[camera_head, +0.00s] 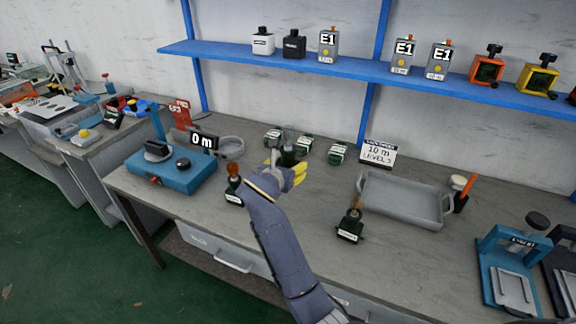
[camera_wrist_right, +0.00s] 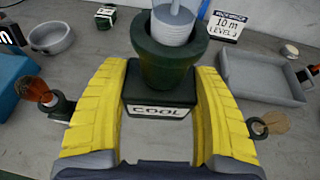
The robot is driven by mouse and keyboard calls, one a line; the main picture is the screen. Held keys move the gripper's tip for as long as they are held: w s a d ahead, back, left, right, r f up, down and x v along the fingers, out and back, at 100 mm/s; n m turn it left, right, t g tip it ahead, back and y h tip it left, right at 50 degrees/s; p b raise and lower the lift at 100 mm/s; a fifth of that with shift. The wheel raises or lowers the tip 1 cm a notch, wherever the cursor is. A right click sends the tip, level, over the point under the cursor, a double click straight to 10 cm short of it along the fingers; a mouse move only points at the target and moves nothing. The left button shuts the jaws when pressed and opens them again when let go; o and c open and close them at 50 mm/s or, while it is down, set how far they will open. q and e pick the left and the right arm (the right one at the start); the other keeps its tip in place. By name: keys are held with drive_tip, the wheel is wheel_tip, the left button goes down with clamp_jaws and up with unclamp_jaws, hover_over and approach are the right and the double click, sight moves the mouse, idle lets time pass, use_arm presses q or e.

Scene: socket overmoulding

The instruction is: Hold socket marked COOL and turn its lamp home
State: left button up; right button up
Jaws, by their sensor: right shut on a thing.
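The socket marked COOL is a dark green block with a round collar and a white label; in the right wrist view it (camera_wrist_right: 160,88) stands between the yellow fingers. My right gripper (camera_head: 290,176) is shut on this socket, with a finger on either side; it also fills the right wrist view (camera_wrist_right: 160,110). A pale grey-white lamp (camera_wrist_right: 172,22) stands upright in the collar, its upper part cut off by the frame. In the head view the lamp (camera_head: 290,136) is small, and the gripper partly hides the socket. My left gripper is not in view.
A socket with a red-orange lamp (camera_head: 233,184) stands left of the gripper. Another with an amber lamp (camera_head: 351,222) stands right. Several green sockets (camera_head: 338,153) sit behind. A blue device (camera_head: 180,178) is at left, a grey tray (camera_head: 400,214) at right.

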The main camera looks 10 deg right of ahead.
drive_tip(key=shift+f, duration=9.4)
drive_tip(key=shift+f, duration=0.25)
